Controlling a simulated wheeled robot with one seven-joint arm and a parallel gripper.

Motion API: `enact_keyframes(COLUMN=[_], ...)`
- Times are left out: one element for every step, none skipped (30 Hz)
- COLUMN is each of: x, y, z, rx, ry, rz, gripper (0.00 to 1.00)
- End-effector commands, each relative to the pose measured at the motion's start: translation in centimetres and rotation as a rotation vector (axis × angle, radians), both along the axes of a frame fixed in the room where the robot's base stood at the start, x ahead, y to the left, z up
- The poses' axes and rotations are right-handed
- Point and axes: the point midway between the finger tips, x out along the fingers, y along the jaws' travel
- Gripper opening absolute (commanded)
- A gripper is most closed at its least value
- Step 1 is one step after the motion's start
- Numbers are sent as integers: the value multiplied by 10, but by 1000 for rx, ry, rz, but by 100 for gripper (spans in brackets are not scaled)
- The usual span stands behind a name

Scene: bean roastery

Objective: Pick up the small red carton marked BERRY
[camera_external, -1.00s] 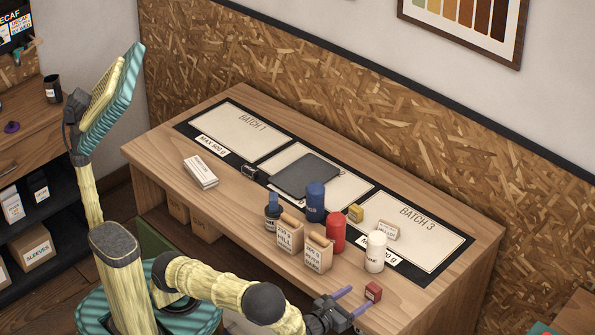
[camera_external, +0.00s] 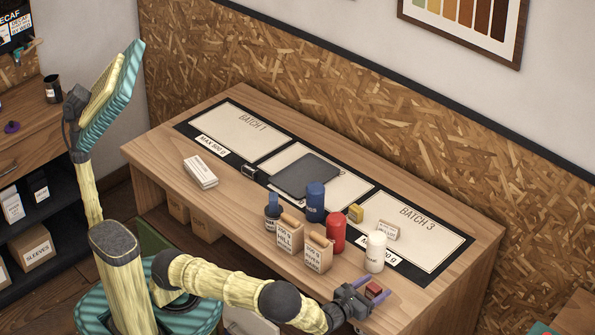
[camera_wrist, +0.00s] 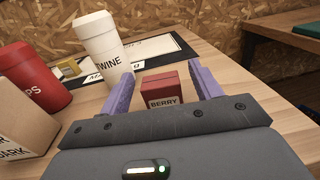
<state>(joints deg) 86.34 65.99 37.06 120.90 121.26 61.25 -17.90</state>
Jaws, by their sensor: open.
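The small red carton marked BERRY (camera_wrist: 160,87) stands on the table between the two purple fingers of my gripper (camera_wrist: 160,92) in the wrist view. Its label faces my gripper's palm. The fingers are open, with a visible gap on each side of the carton. In the external view the red carton (camera_external: 374,289) sits at the table's front right edge, with my gripper (camera_external: 375,294) around it. My gripper's body hides part of the carton's lower front in the wrist view.
A white cylinder marked TWINE (camera_wrist: 103,45) stands just left of the fingers. A red cylinder (camera_wrist: 32,75) and a paper bag (camera_wrist: 18,118) are farther left. Blue containers (camera_external: 315,202) stand behind the bags. The table right of the carton is clear.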

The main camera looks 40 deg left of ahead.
Motion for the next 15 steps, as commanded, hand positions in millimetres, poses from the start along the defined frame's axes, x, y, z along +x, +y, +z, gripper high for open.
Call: enact_keyframes(x=[0, 0, 0, 0, 0, 0, 0, 0, 0, 0, 0, 0, 0, 0, 0], y=[0, 0, 0, 0, 0, 0, 0, 0, 0, 0, 0, 0, 0, 0, 0], z=[0, 0, 0, 0, 0, 0, 0, 0, 0, 0, 0, 0, 0, 0, 0], rx=[0, 0, 0, 0, 0, 0, 0, 0, 0, 0, 0, 0, 0, 0, 0], ry=[0, 0, 0, 0, 0, 0, 0, 0, 0, 0, 0, 0, 0, 0, 0], rz=[0, 0, 0, 0, 0, 0, 0, 0, 0, 0, 0, 0, 0, 0, 0], gripper=[64, 64, 64, 64, 64, 64, 64, 64, 64, 64, 64, 64, 64, 64, 60])
